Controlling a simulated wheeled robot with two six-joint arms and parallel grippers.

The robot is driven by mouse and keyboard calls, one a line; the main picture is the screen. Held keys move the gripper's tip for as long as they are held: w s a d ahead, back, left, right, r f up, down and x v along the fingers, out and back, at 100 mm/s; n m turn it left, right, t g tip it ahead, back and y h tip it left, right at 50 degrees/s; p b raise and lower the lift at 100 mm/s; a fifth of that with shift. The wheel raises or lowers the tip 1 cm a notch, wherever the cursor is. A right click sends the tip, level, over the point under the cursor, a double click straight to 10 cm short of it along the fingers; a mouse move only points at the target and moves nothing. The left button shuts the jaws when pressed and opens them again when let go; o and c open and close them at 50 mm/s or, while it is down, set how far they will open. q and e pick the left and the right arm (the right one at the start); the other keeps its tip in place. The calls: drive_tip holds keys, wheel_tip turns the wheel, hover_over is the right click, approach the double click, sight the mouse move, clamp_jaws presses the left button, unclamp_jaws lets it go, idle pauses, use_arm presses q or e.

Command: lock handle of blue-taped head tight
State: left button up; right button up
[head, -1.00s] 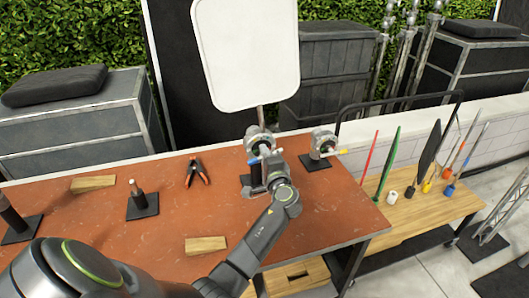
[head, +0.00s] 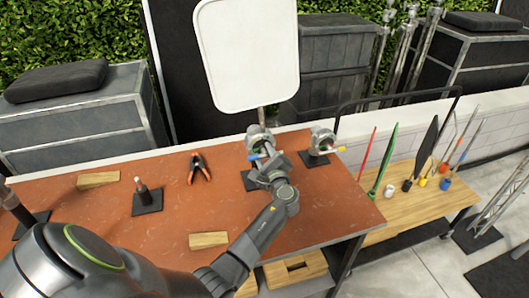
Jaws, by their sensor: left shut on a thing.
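The blue-taped grip head (head: 256,138) stands on the far right part of the orange-brown table, with a white panel (head: 248,55) on a rod above it. A bit of blue (head: 253,157) shows at its front left. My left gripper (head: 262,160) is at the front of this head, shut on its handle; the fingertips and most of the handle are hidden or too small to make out. A second head (head: 322,139) with a yellow-tipped handle (head: 340,149) stands to the right on its own black base, apart from my gripper. My right gripper is not in view.
An orange-and-black clamp (head: 199,168), wooden blocks (head: 208,240) and a pin on a black base (head: 147,198) lie left of my forearm. A lower wooden cart (head: 420,207) at right holds several coloured upright tools.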

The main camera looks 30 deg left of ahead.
use_arm(q)
drive_tip(key=shift+f+m, duration=0.1)
drive_tip(key=shift+m, duration=0.2)
drive_tip(key=o, duration=1.2)
